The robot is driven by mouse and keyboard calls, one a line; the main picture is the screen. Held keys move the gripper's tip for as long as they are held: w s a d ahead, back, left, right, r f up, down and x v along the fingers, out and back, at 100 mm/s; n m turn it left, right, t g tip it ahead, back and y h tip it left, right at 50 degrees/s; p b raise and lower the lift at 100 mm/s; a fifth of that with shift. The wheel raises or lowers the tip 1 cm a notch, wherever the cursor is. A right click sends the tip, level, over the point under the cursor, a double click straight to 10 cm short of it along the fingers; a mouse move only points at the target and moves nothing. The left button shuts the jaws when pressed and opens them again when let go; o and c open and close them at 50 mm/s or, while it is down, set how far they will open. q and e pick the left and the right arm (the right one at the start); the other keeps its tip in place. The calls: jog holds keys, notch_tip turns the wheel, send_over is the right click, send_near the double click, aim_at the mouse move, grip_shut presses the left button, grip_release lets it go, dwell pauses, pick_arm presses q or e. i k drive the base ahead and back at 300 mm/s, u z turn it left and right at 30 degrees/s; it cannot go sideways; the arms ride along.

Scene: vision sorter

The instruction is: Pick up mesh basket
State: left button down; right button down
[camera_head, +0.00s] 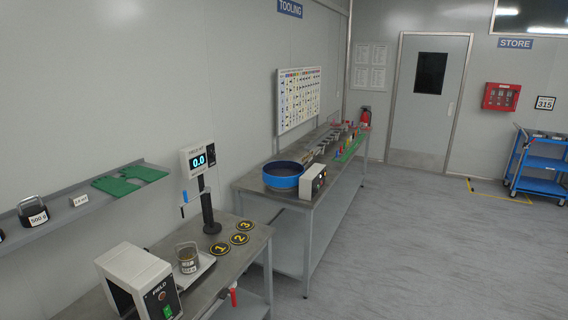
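A small round basket-like container (187,259), which looks like the mesh basket, stands upright on a flat light plate (197,269) on the near metal bench. It has a thin raised handle or rim and brownish contents low inside; the weave is too small to make out. A white box-shaped unit (130,276) with a dark front stands just left of it. Neither of my grippers is in view, and nothing is seen touching the basket.
A post with a display (198,160) reading 0.0 stands behind the basket. Numbered black discs (220,249) lie to its right on the near bench (258,240). A wall shelf (68,209) runs at left. A blue bowl (283,181) sits on the farther bench.

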aim_at(187, 257)
jog(key=z, duration=0.55)
jog(key=k, duration=1.3)
jog(key=z, duration=0.4)
jog(key=i, duration=1.35)
jog(key=u, duration=0.7)
jog(key=i, duration=1.35)
jog(key=u, duration=1.75)
jog(key=i, duration=0.8)
jog(key=u, duration=0.85)
